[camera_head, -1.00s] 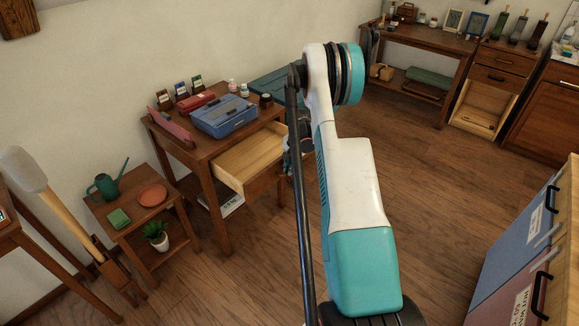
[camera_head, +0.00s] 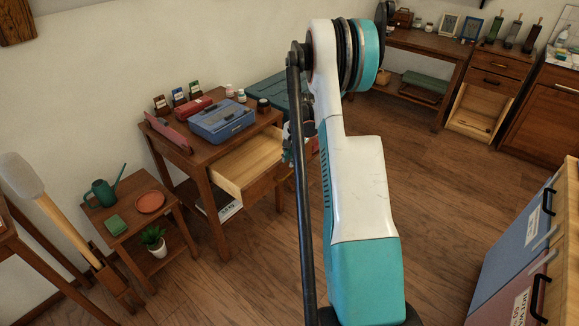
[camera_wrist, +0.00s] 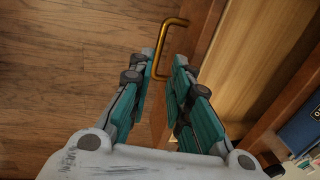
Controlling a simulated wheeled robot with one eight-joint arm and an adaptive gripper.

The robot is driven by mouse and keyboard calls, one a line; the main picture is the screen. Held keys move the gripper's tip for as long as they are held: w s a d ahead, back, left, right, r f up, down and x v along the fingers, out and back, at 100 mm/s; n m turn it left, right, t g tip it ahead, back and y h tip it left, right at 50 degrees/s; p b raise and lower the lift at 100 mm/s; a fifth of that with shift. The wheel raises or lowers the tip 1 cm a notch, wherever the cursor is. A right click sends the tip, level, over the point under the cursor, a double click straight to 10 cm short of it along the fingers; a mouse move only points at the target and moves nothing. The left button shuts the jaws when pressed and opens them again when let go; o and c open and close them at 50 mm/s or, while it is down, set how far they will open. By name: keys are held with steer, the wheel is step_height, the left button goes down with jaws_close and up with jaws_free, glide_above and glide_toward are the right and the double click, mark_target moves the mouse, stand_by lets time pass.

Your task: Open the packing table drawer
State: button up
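The packing table (camera_head: 190,158) stands against the left wall in the head view. Its drawer (camera_head: 250,165) is pulled well out, and its pale wooden inside shows and looks empty. In the wrist view, the open drawer (camera_wrist: 257,55) lies on the right, with its brass handle (camera_wrist: 163,42) on the front face. My gripper (camera_wrist: 164,62) is open, with its two teal fingers apart and the lower end of the handle near or between the tips. Contact cannot be told. In the head view, my arm hides most of the gripper and the handle.
A blue case (camera_head: 222,121) and small bottles and cards stand on the tabletop. A low side table (camera_head: 130,213) with a watering can (camera_head: 103,191) is at left. Blue and red boxes (camera_head: 512,238) stand at right. Wooden floor (camera_head: 430,190) lies clear in the middle.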

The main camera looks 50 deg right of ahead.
steer(key=shift+s+r, duration=0.15)
steer(key=shift+r, duration=0.75)
steer(key=shift+s+r, duration=0.15)
steer(key=shift+r, duration=0.75)
